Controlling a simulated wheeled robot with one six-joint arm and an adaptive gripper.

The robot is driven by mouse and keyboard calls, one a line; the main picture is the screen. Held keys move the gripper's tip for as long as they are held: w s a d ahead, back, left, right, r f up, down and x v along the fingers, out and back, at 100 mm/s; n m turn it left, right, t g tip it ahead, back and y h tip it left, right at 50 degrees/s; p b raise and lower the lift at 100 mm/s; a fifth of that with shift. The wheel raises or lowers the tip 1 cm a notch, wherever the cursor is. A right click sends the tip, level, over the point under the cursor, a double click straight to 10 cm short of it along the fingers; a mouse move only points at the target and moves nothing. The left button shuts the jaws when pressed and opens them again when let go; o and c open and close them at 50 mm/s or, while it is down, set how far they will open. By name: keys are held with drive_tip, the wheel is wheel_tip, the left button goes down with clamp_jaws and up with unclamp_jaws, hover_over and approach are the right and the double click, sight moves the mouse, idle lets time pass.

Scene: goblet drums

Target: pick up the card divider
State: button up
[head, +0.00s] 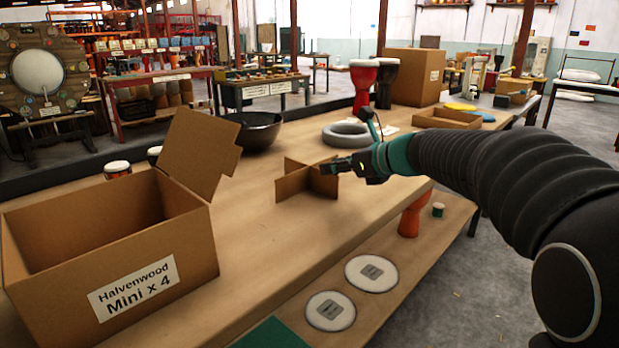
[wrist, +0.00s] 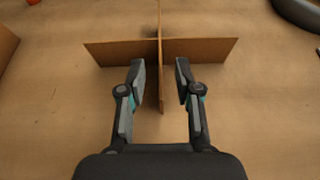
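The card divider (head: 293,183) is a brown cross of two interlocked card panels, standing upright on the table. It also shows in the wrist view (wrist: 205,48), at the top centre. My gripper (wrist: 158,70) is open, with one finger on each side of the divider's near panel; gaps show between the fingers and the card. In the head view my gripper (head: 335,166) is at the divider's right side and hides part of it.
An open cardboard box (head: 110,260) labelled "Halvenwood Mini x 4" stands at the left, flap raised. A black bowl (head: 254,131) and a grey ring (head: 346,135) lie behind the divider. Round drumheads (head: 371,273) rest on the lower shelf. The table around the divider is clear.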

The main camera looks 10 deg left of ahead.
sight(310, 177)
drive_tip(key=shift+f+x, duration=0.2)
drive_tip(key=shift+x, duration=1.15)
drive_tip(key=shift+f+x, duration=0.2)
drive_tip(key=shift+x, duration=1.15)
drive_tip(key=shift+s+d, duration=0.1)
drive_tip(key=shift+d, duration=0.1)
clamp_jaws()
